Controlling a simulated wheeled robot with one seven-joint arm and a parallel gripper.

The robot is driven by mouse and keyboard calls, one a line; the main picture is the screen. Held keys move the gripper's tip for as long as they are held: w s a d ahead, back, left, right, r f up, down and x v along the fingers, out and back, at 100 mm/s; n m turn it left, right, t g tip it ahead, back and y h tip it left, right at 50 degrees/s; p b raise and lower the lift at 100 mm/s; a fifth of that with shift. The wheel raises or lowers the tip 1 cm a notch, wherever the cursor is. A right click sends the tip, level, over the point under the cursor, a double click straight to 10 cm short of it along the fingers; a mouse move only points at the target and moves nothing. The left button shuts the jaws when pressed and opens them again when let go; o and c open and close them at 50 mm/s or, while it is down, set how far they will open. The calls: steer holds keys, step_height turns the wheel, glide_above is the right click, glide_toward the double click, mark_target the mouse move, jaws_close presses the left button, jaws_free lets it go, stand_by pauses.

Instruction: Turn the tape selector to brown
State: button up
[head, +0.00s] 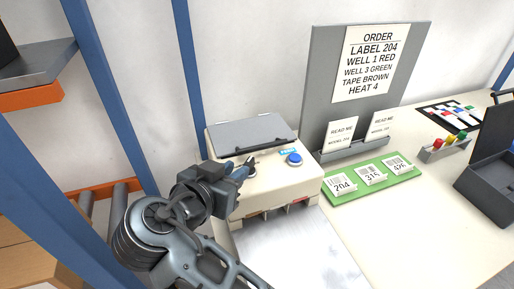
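A cream machine (276,186) with a grey lid stands on the table at the middle of the head view. My gripper (247,167) is at the left part of its sloped front panel, with its fingertips at or very close to the panel. A small part of a round dial (253,172) shows beside the fingertips; I take it to be the tape selector. The gripper hides most of it, so its setting and any contact cannot be told. The finger gap is too small to judge.
A blue button (294,159) sits on the panel to the right. A grey order board (323,84) behind reads TAPE BROWN. A green mat (350,206) with several numbered labels lies to the right. A blue post (187,65) stands at the left.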

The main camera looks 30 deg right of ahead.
mark_target(247, 163)
steer(key=p+x, duration=0.1)
steer(key=x, duration=0.6)
steer(key=shift+d+f+p, duration=0.1)
steer(key=shift+d+p, duration=0.05)
steer(key=shift+p, duration=0.2)
steer(key=shift+c, duration=0.2)
jaws_close()
